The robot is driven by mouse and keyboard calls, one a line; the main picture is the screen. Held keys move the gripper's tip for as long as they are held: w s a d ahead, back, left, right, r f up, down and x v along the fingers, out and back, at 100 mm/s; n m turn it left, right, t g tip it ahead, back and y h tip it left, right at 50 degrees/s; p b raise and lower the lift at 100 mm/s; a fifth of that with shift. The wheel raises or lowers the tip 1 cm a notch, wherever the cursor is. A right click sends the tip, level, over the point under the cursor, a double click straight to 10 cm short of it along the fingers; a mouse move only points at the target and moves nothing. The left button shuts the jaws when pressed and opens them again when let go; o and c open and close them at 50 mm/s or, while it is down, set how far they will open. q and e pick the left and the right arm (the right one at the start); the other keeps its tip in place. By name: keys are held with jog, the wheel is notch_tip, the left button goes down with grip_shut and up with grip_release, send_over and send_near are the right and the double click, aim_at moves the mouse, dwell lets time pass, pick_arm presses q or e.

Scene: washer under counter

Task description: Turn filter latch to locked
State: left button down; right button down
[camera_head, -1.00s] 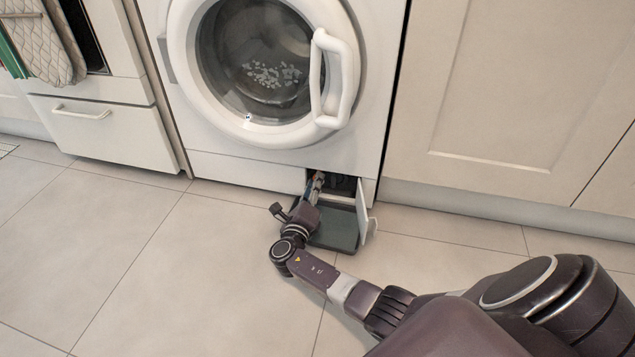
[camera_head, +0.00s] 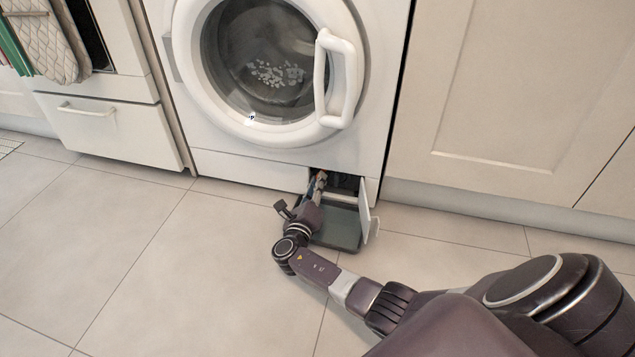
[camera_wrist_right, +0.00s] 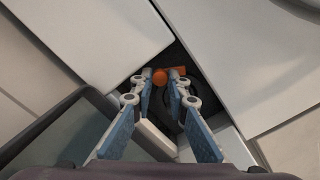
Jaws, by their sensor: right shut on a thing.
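The washer's filter recess (camera_head: 340,184) is open at the bottom right of the washer, with its small white flap (camera_head: 369,205) swung out to the right. My right gripper (camera_head: 319,180) reaches into the recess from the front. In the right wrist view an orange latch (camera_wrist_right: 170,74) lies in the dark recess. My right gripper (camera_wrist_right: 160,78) has its fingertips at the latch and is shut on it; its dark surround is partly hidden by the fingers. The latch's exact angle is hard to tell. My left gripper is not in view.
A dark shallow tray (camera_head: 338,240) sits on the floor under the recess, below my right wrist. The washer door (camera_head: 268,70) with its white handle (camera_head: 338,80) is above. The tiled floor (camera_head: 170,270) to the left is clear.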

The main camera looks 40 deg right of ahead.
jog(key=c, duration=2.2)
grip_release()
jog(key=shift+o, duration=0.2)
jog(key=shift+f+n, duration=0.1)
jog(key=shift+n, duration=0.2)
